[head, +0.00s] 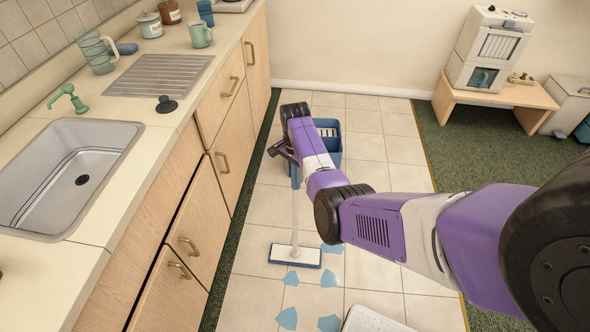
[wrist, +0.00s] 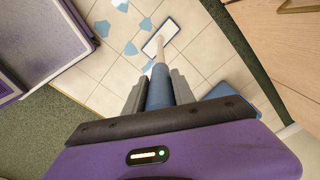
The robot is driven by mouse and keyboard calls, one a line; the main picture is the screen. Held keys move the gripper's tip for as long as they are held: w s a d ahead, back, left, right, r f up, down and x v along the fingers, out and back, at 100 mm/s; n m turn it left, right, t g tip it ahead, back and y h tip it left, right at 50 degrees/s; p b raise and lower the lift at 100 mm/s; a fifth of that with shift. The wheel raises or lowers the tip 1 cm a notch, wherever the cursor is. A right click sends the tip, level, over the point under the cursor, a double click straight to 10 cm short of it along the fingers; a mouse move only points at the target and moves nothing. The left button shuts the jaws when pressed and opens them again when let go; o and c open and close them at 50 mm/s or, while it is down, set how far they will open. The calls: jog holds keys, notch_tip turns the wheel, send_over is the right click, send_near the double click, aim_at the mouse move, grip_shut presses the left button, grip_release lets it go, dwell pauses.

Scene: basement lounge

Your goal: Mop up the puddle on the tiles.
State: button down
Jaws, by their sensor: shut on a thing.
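The puddle shows in the head view as several separate light-blue patches (head: 290,278) on the beige tiles, running from around the mop head toward the bottom of the picture. The patches (wrist: 131,48) also show in the wrist view. The mop has a flat white head (head: 295,255) with a blue edge, resting on the tiles beside the patches. Its handle is white below and blue (wrist: 160,88) near the top. My gripper (wrist: 158,90) is shut around the blue part of the handle; in the head view my gripper (head: 284,150) is partly hidden by my arm.
A blue bucket (head: 334,160) with a white insert stands on the tiles behind my arm. The counter (head: 115,205) with sink and wooden cabinets (head: 185,245) borders the left. A white slab (head: 372,320) lies at the bottom. A low wooden bench (head: 500,92) stands on green carpet at right.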

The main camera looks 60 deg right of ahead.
jog(key=s+a+p, duration=0.5)
jog(key=a, duration=0.9)
jog(key=s+a+p, duration=0.4)
jog(key=s+a, duration=0.1)
jog(key=a, duration=0.8)
jog(key=s+a+p, duration=0.5)
jog(key=a, duration=0.9)
notch_tip(320, 180, up, 5)
jog(key=shift+f, duration=0.15)
jog(key=shift+w, duration=0.1)
